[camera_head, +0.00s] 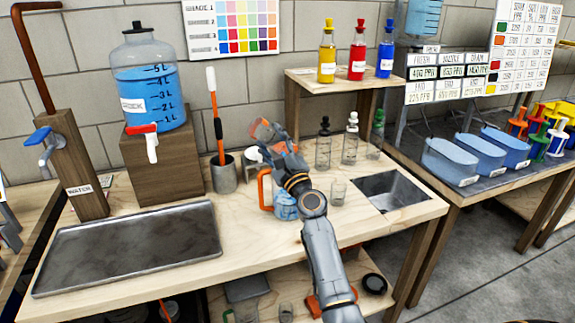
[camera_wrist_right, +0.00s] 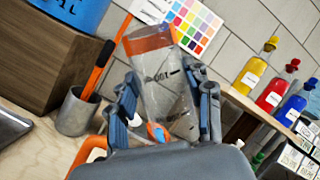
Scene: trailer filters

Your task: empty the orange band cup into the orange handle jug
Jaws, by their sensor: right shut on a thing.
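The orange band cup (camera_head: 264,131) is clear and held up, tilted, above the worktop. In the right wrist view the cup (camera_wrist_right: 165,85) stands between the finger pads, with its orange band at the top and a 100 mark on its wall. I make out no liquid in it. My right gripper (camera_head: 275,150) is shut on the cup. The orange handle jug (camera_head: 286,208) stands on the worktop below the gripper, partly hidden by my right arm, and looks bluish inside. Its orange handle shows at its left side. My left gripper is out of view.
A metal tray (camera_head: 130,248) lies at the front left. A large blue water jar (camera_head: 150,95) stands on a wooden block behind it. A grey holder (camera_head: 223,174) with an orange-handled tool, a small glass (camera_head: 338,192) and dropper bottles (camera_head: 350,142) stand near the jug.

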